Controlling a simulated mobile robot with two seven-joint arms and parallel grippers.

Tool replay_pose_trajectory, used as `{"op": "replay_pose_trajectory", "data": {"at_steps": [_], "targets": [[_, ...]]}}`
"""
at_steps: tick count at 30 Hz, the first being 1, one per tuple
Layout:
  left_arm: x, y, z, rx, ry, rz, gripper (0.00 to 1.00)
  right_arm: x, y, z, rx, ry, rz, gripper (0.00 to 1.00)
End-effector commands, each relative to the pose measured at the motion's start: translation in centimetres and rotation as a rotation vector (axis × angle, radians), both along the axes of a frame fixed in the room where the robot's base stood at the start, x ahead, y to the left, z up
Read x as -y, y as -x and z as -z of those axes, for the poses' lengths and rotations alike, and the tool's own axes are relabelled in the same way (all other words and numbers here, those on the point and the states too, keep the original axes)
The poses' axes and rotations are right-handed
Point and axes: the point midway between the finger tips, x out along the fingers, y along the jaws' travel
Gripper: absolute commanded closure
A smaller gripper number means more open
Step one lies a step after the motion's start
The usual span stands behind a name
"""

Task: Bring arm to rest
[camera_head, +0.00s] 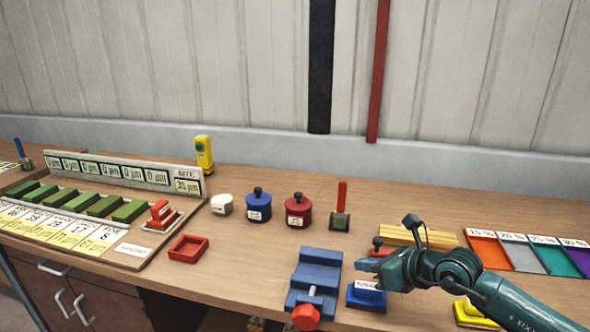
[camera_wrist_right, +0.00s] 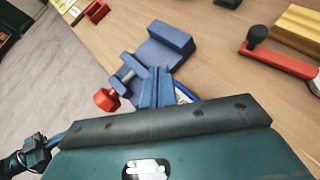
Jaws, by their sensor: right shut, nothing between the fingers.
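My right gripper (camera_head: 368,265) is over the right part of the bench, just right of the blue vise (camera_head: 314,280) with its red knob. Its fingers are closed together and hold nothing. In the right wrist view the closed fingertips (camera_wrist_right: 157,85) point toward the blue vise (camera_wrist_right: 165,42), and its red knob (camera_wrist_right: 106,99) is to their left. A blue block with a white label (camera_head: 366,296) sits below the gripper in the head view, partly hidden by it. The gap between them cannot be judged. My left gripper is not in view.
A red-handled tool (camera_wrist_right: 280,60) and wooden bars (camera_head: 415,237) lie close to the right gripper. Blue (camera_head: 258,206) and red (camera_head: 298,211) pots stand behind. Coloured trays (camera_head: 487,249) are at right, a yellow block (camera_head: 474,313) at front. Bare bench (camera_head: 235,272) lies left of the vise.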

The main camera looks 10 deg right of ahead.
Motion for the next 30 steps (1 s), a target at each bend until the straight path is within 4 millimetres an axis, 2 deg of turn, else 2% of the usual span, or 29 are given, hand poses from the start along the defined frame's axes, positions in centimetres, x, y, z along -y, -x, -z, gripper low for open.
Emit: {"op": "replay_pose_trajectory", "data": {"at_steps": [3, 6, 9, 11, 14, 18, 21, 24, 28, 29, 30], "targets": [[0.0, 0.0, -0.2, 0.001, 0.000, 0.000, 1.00, -5.3, 3.3, 1.3, -0.116, -0.316, -0.028, 1.00], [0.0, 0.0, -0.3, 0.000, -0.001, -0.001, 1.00, -9.1, 6.3, 1.2, -0.247, -0.677, 0.008, 1.00], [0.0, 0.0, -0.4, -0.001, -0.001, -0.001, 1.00, -10.7, 8.3, 1.0, -0.387, -1.039, 0.114, 1.00], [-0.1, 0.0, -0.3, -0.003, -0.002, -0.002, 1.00, -10.7, 9.2, 1.2, -0.476, -1.246, 0.210, 1.00], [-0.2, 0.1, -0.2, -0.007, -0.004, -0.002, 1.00, -9.7, 10.5, 2.7, -0.625, -1.569, 0.418, 1.00], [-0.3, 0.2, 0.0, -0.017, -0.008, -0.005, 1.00, -7.5, 13.5, 7.3, -0.840, -1.959, 0.804, 1.00], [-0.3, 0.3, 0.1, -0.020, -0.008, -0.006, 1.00, -6.3, 16.7, 11.5, -0.985, -2.166, 1.113, 1.00], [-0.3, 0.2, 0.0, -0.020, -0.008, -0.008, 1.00, -5.9, 20.3, 14.9, -1.107, -2.303, 1.386, 1.00], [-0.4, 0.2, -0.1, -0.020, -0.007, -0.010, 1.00, -6.0, 23.7, 17.4, -1.213, -2.391, 1.625, 1.00], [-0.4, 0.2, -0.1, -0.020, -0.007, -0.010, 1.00, -6.1, 24.2, 17.7, 1.210, 2.362, -1.631, 1.00], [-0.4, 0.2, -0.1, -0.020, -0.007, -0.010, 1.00, -6.2, 24.7, 18.1, 1.200, 2.324, -1.631, 1.00]]}}
